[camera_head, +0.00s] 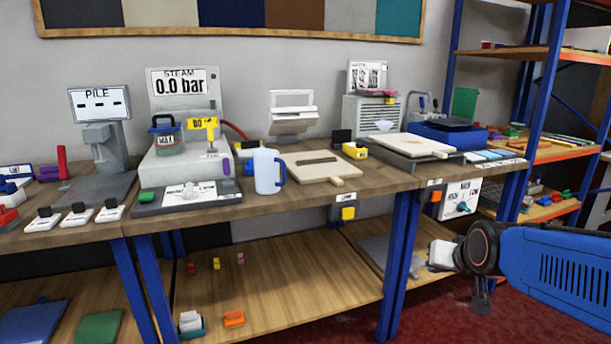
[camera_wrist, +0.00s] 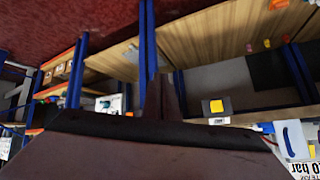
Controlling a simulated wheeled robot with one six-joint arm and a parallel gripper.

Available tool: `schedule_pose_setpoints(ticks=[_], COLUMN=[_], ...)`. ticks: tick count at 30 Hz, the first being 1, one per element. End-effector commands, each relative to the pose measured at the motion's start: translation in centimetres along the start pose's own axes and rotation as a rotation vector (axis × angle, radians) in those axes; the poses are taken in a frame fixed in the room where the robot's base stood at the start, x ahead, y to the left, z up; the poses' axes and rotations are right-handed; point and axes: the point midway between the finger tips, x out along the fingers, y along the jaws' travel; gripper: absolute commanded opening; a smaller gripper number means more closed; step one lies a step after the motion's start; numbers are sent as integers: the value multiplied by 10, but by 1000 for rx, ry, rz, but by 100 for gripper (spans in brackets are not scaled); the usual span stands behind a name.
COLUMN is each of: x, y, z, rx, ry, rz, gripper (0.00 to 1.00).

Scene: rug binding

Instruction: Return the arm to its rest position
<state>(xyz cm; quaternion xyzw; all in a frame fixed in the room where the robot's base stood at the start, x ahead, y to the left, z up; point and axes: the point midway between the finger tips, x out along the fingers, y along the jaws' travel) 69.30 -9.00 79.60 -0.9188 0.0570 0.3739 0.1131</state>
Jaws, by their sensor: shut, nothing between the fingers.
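My gripper (camera_wrist: 161,92) shows in the wrist view as a dark body with its fingers together and nothing between them. In the head view my blue arm (camera_head: 560,262) reaches in from the right edge, in front of the bench's right end and over the red floor. Its dark round joint (camera_head: 480,248) is to the left of the blue link. The fingers cannot be made out clearly there. The arm appears apart from the bench and shelves.
The wooden bench (camera_head: 300,205) carries a steam unit (camera_head: 185,100), a light blue mug (camera_head: 267,171), a board (camera_head: 318,166) and a blue tray (camera_head: 447,135). A blue-post rack (camera_head: 540,110) stands at right. Red floor (camera_head: 420,325) is clear.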

Motion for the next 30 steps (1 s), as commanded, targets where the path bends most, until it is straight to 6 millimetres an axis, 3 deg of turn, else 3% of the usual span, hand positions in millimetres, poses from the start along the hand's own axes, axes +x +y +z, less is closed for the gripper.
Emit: schedule_pose_setpoints(ticks=[9, 15, 20, 30], x=[-78, -111, -121, -121], y=[10, 20, 24, 25], z=[105, 151, 165, 166], rx=[-168, -237, -257, -258], ry=[-239, -345, -380, -383], rz=[14, 25, 28, 28], gripper=[0, 0, 0, 0])
